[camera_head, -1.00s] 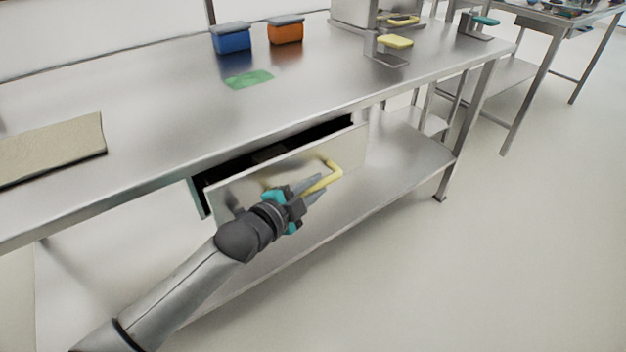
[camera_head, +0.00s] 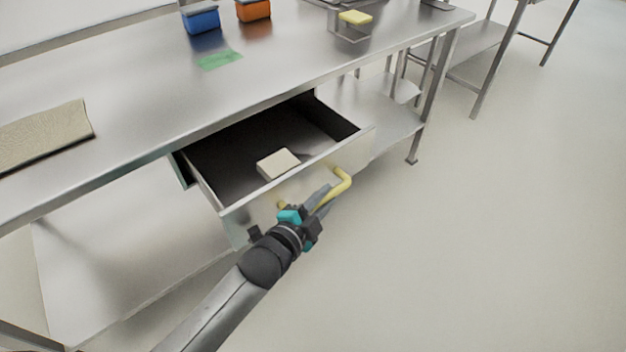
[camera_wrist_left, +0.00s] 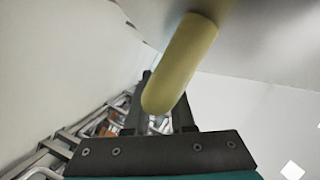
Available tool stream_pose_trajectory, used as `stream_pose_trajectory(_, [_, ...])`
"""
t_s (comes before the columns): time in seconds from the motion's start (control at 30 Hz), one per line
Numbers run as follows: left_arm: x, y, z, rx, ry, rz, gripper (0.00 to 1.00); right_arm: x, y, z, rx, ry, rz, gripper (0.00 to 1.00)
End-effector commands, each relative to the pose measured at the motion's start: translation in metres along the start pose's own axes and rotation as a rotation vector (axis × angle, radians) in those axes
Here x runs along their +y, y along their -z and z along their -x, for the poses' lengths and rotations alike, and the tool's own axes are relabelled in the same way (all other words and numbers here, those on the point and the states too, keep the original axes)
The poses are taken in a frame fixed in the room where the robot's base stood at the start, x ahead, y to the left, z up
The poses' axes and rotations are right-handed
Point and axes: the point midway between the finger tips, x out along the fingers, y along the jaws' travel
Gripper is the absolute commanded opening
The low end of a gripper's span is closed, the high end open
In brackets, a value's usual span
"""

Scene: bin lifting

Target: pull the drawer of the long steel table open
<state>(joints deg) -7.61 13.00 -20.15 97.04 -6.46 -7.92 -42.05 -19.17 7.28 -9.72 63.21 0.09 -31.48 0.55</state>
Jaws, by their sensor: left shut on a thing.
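The long steel table (camera_head: 130,110) crosses the head view from left to upper right. Its drawer (camera_head: 240,146) stands well out from under the top, with a pale block (camera_head: 278,164) lying inside. A yellow bar handle (camera_head: 343,181) is on the drawer front. My left gripper (camera_head: 322,197) is shut on the handle. In the left wrist view the yellow handle (camera_wrist_left: 182,62) runs down between the dark fingers, and their exact contact is partly hidden. My right gripper is not in view.
On the top are a blue bin (camera_head: 201,18), an orange bin (camera_head: 253,10), a green patch (camera_head: 219,60), a tan mat (camera_head: 42,136) and a yellow-topped stand (camera_head: 355,17). A lower shelf (camera_head: 385,125) lies under the table.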

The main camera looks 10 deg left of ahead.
Motion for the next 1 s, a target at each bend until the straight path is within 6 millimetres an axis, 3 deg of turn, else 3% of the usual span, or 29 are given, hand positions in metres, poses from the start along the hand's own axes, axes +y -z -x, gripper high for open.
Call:
stream_pose_trajectory(0.33, [0.019,0.025,0.011,-0.002,-0.003,0.003,0.00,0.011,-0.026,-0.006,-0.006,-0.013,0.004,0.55])
stream_pose_trajectory(0.93, [0.024,0.030,0.013,-0.001,-0.003,0.000,0.00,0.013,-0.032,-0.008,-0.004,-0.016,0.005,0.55])
stream_pose_trajectory(0.97, [0.024,0.030,0.013,-0.001,-0.003,0.000,0.25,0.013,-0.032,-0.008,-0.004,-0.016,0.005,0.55])
stream_pose_trajectory(1.0, [0.024,0.030,0.013,-0.001,-0.003,0.000,0.29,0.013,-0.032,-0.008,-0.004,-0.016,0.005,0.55])
